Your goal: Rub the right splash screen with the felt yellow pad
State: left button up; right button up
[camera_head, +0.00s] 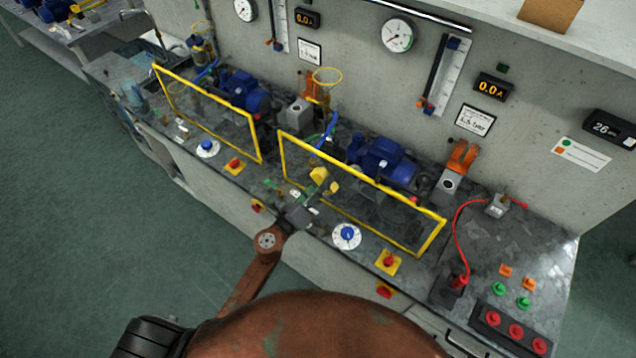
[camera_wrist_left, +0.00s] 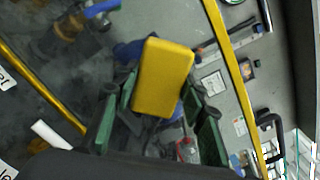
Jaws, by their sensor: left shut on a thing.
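The right splash screen is a clear panel in a yellow frame (camera_head: 365,178), standing along the bench front before a blue pump motor. My left gripper (camera_head: 317,187) is at the left part of this screen, on its front side. It is shut on the felt yellow pad (camera_head: 323,179). In the left wrist view the pad (camera_wrist_left: 163,78) sits between the green fingers, with the screen's yellow frame bars (camera_wrist_left: 236,62) on both sides. I cannot tell whether the pad touches the panel. My right gripper is not in view.
A second yellow-framed screen (camera_head: 207,112) stands to the left. A white dial with a blue knob (camera_head: 346,236) and a red button on a yellow plate (camera_head: 388,262) lie in front of the right screen. A red cable (camera_head: 457,235) and red buttons are at the right.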

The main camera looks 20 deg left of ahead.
aim_at(354, 192)
pick_arm(q)
jog(key=shift+s+d, duration=0.25)
jog(key=shift+d, duration=0.45)
jog(key=shift+s+d, duration=0.25)
jog(key=shift+d, duration=0.4)
jog(key=shift+s+d, duration=0.25)
jog(key=shift+d, duration=0.45)
jog(key=shift+s+d+p, duration=0.1)
jog(key=shift+s+d, duration=0.2)
jog(key=shift+d, duration=0.65)
jog(key=shift+s+d+p, duration=0.1)
jog(key=shift+s+d, duration=0.25)
jog(key=shift+d, duration=0.55)
jog(key=shift+s+d+p, duration=0.1)
jog(key=shift+s+d, duration=0.2)
jog(key=shift+d, duration=0.65)
jog(key=shift+w+a+b, duration=0.2)
jog(key=shift+w+a, duration=0.45)
jog(key=shift+a, duration=1.1)
jog(key=shift+w+a+b, duration=0.15)
jog(key=shift+w+a, duration=0.45)
jog(key=shift+a, duration=1.2)
jog(key=shift+w+a+b, duration=0.2)
jog(key=shift+w+a, duration=0.45)
jog(key=shift+a, duration=1.1)
jog(key=shift+s, duration=0.1)
jog(key=shift+b+v, duration=0.35)
jog(key=shift+v, duration=2.55)
jog(key=shift+s, duration=0.15)
